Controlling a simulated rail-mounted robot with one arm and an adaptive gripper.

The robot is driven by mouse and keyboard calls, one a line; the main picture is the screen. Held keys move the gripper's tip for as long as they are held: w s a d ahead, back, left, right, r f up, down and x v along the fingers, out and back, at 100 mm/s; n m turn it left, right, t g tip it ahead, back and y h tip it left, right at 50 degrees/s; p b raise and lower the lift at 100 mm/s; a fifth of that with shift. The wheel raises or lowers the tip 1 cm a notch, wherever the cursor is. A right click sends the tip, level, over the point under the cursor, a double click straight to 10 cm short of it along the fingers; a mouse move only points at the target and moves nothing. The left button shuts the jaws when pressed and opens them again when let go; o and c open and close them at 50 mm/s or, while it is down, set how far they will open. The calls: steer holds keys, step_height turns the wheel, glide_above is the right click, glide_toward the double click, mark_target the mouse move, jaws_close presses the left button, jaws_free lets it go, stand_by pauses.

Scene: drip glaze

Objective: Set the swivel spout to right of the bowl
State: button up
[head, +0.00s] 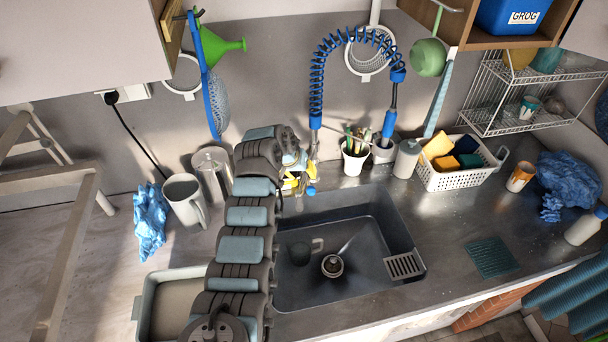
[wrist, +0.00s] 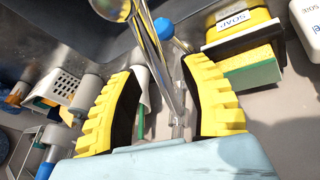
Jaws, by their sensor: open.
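The swivel spout (wrist: 155,50) is a chrome tube in the wrist view. It runs from the top down between the two fingers. My gripper (wrist: 168,95) is open, with one yellow ridged finger on each side of the tube; I see gaps, and contact cannot be told. In the head view my gripper (head: 297,182) is at the back left edge of the sink bowl (head: 370,225), and the arm and fingers hide most of the spout. The bowl is dark grey and set in the counter; part of it shows in the wrist view (wrist: 50,25).
A blue spring hose (head: 316,90) rises behind the sink. A brush cup (head: 354,160) and a white sponge basket (head: 460,170) stand behind and right of the bowl. A mug (head: 184,200) stands left. A yellow soap holder (wrist: 232,22) is close to the right finger.

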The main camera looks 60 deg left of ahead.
steer(key=shift+w+a+f, duration=0.1)
steer(key=shift+w+f, duration=0.2)
steer(key=shift+f, duration=0.3)
jaws_close()
